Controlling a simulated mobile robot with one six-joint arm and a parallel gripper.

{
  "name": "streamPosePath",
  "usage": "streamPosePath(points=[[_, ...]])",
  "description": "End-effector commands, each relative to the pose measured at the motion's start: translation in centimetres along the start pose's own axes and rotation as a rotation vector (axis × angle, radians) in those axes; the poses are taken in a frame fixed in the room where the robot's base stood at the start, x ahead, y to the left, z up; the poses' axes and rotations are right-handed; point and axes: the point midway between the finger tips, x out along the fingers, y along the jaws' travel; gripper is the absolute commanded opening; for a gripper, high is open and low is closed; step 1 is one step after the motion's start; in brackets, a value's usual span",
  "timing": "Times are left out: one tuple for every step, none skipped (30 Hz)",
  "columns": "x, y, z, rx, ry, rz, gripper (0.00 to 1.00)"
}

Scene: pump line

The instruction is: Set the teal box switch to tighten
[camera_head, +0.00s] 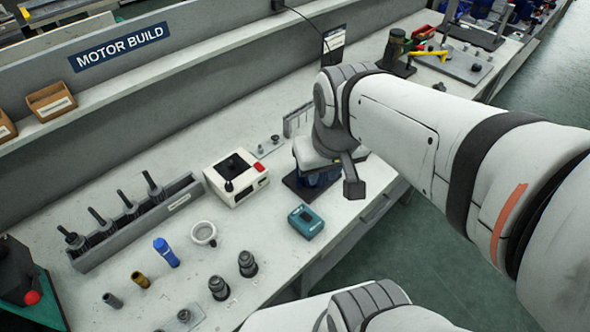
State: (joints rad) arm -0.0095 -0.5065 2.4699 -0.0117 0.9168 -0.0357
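The teal box (306,222) lies on the pale bench near its front edge. A dark patch shows on its top; the switch and its setting are too small to tell. My gripper (354,188) hangs from my white arm, above and to the right of the teal box and apart from it. Only a dark finger shows, so I cannot tell whether it is open or shut. I see nothing held in it.
A white control box (236,177) with a black knob and red button stands behind the teal box. A blue item (166,252), a white ring (204,233) and dark fittings (247,264) stand to the left. A grey rack (137,222) holds several tools.

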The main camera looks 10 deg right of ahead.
Motion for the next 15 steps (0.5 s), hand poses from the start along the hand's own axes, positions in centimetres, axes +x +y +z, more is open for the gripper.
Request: streamPosePath(points=[[1.0,-0.1,-0.5,-0.023,-0.026,0.001,0.20],[1.5,-0.1,-0.8,-0.039,-0.042,0.001,0.18],[2.2,0.0,-1.3,-0.063,-0.064,0.002,0.15],[2.7,0.0,-1.7,-0.081,-0.082,0.003,0.12],[3.3,0.0,-2.0,-0.102,-0.100,0.004,0.10],[4.0,0.0,-2.5,-0.127,-0.124,0.004,0.07],[4.6,-0.1,-2.9,-0.147,-0.143,0.003,0.04],[5.2,-0.1,-3.3,-0.165,-0.160,0.003,0.02],[6.1,-0.1,-3.8,-0.192,-0.183,0.001,0.00],[6.7,-0.1,-4.1,-0.210,-0.200,0.000,0.00],[7.3,-0.1,-4.4,-0.230,-0.217,-0.001,0.00],[8.2,-0.2,-4.9,-0.254,-0.240,-0.003,0.00],[8.8,-0.2,-5.2,-0.272,-0.257,-0.004,0.00],[9.4,-0.2,-5.5,-0.288,-0.272,-0.006,0.00],[10.2,-0.2,-5.8,-0.311,-0.292,-0.008,0.00]])
